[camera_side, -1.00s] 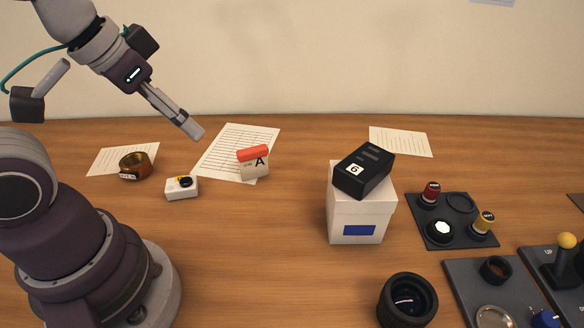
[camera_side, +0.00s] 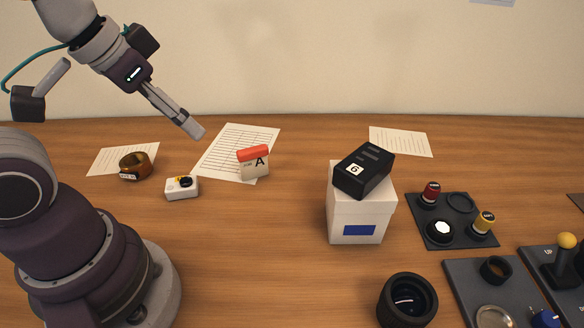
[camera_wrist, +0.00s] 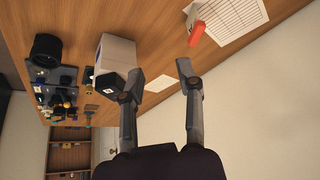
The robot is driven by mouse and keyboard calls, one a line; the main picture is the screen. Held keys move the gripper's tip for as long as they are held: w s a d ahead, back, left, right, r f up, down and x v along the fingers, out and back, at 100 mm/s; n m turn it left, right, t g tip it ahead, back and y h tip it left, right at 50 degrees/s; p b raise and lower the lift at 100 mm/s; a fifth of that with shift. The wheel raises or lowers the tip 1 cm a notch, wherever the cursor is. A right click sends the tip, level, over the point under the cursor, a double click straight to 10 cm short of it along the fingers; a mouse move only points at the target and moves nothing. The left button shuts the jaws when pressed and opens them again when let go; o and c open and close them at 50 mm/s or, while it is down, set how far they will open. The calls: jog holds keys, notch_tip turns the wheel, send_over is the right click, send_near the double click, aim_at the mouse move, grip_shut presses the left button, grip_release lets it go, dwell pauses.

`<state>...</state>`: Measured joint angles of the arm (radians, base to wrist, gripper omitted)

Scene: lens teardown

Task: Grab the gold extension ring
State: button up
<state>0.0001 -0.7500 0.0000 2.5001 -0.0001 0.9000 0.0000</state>
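A brown-gold ring (camera_side: 135,165) with a pale label lies at the far left of the table in the side view, on the edge of a lined sheet. It is the only clearly gold-toned ring I see; I cannot confirm it is the extension ring. It does not show in the wrist view. My gripper (camera_side: 193,128) is raised above the table, to the right of this ring and apart from it. In the wrist view my gripper (camera_wrist: 162,76) has its two fingers spread wide with nothing between them.
A small white box (camera_side: 182,188) and a red-topped block marked A (camera_side: 253,163) stand nearby. A white box (camera_side: 357,220) carries a black block (camera_side: 364,171). A black lens barrel (camera_side: 407,300) stands in front. Dark trays (camera_side: 470,238) with small parts are at right.

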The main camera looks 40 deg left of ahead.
jog(key=o, duration=1.1)
jog(key=m+g+y, duration=1)
jog(key=g+y, duration=0.1)
jog(key=g, duration=0.3)
send_near(135, 165)
jog(key=shift+w+a+f, duration=0.25)
jog(key=shift+a+f, duration=0.3)
jog(key=shift+a, duration=0.1)
jog(key=shift+s+a+f+m, duration=0.1)
jog(key=shift+a+f+m, duration=0.05)
jog(key=shift+a+m, duration=0.15)
jog(key=x, duration=1)
